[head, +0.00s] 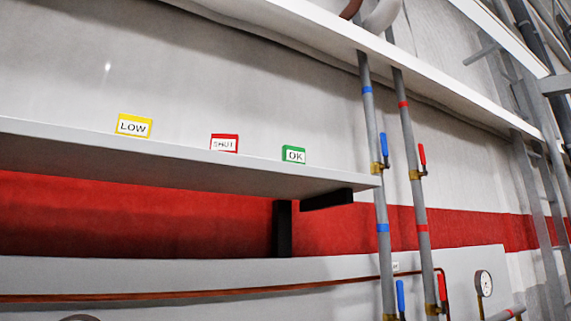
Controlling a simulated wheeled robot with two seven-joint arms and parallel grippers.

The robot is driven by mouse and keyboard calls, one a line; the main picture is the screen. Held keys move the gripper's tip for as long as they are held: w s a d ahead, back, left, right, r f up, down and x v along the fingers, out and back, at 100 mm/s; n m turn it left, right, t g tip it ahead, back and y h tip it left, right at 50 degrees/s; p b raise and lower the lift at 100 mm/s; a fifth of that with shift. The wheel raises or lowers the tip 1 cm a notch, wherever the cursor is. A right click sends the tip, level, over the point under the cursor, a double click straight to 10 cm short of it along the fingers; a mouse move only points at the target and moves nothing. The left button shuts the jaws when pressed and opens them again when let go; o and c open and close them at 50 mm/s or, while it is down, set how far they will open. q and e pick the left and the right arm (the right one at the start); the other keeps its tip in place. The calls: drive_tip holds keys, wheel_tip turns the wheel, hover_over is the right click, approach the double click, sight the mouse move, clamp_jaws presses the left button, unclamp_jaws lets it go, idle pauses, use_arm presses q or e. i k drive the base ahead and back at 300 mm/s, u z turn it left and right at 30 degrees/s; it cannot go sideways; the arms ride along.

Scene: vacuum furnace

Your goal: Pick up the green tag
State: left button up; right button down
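The green tag (293,154), labelled "OK", stands upright on a grey wall shelf (180,161), near the shelf's right end. A red tag (224,143), labelled "SHUT", stands to its left. A yellow tag (133,126), labelled "LOW", stands further left. Clear gaps separate the tags. Neither of my grippers shows in the head view.
Vertical pipes with blue (384,145) and red (422,155) valve handles run just past the shelf's right end. A black bracket (283,228) supports the shelf. Below are a grey panel (180,272), a copper pipe (200,295) and a gauge (484,283).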

sight(291, 155)
drive_tip(key=k, duration=0.4)
drive_tip(key=z, duration=2)
drive_tip(key=i, duration=2.55)
drive_tip(key=u, duration=2.95)
